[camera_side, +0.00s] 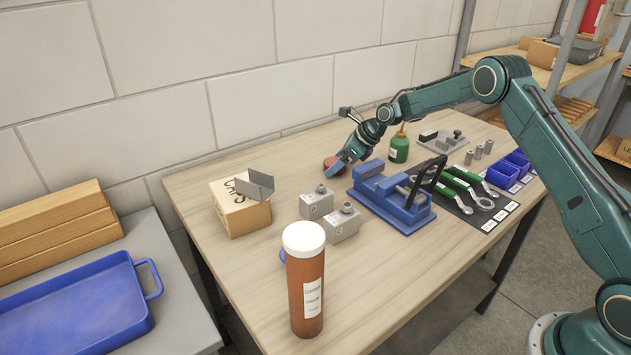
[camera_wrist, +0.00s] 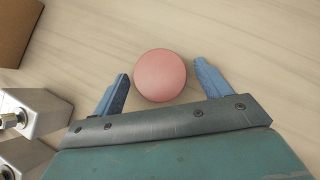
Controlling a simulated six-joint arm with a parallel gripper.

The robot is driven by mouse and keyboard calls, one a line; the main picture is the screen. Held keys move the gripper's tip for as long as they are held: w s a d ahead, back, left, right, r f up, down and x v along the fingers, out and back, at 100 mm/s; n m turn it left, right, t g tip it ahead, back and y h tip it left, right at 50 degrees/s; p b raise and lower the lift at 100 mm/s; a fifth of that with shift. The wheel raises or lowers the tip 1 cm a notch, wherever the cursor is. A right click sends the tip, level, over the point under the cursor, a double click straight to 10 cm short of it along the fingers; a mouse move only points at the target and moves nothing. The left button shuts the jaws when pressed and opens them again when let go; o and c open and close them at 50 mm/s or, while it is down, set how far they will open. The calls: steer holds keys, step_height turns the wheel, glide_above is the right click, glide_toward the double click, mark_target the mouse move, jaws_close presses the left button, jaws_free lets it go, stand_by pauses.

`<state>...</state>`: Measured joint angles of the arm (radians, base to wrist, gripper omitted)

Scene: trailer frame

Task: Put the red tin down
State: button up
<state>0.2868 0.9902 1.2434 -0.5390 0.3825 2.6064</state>
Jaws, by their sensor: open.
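The red tin (camera_side: 333,165) is small and round and rests on the wooden table, partly hidden behind my gripper in the side view. In the wrist view the tin (camera_wrist: 160,75) looks like a pinkish-red disc seen from above. My gripper (camera_side: 338,168) is low over the table at the tin. In the wrist view its two blue fingers (camera_wrist: 160,82) are spread wide, one on each side of the tin. There is a clear gap between the tin and each finger, and the jaws hold nothing.
Grey metal blocks (camera_side: 316,203) and a blue vise (camera_side: 392,197) stand in front of the tin. A green oil can (camera_side: 399,148) is to the right. Bare table lies between the box and tin.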

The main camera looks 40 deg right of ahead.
steer(key=v, duration=1.2)
steer(key=shift+r, duration=0.15)
stand_by(0.4)
steer(key=s+a+r+n+h, duration=0.1)
steer(key=s+a+r+n, duration=0.4)
steer(key=s+r+n, duration=0.4)
steer(key=s+a+r+n+h, duration=0.2)
steer(key=s+a+r+n, duration=0.3)
steer(key=s, duration=0.6)
steer(key=s+n+h, duration=0.1)
steer(key=s+n, duration=1.4)
steer(key=s, duration=0.8)
steer(key=shift+a+f+g, duration=0.3)
steer(key=shift+f+g, duration=0.1)
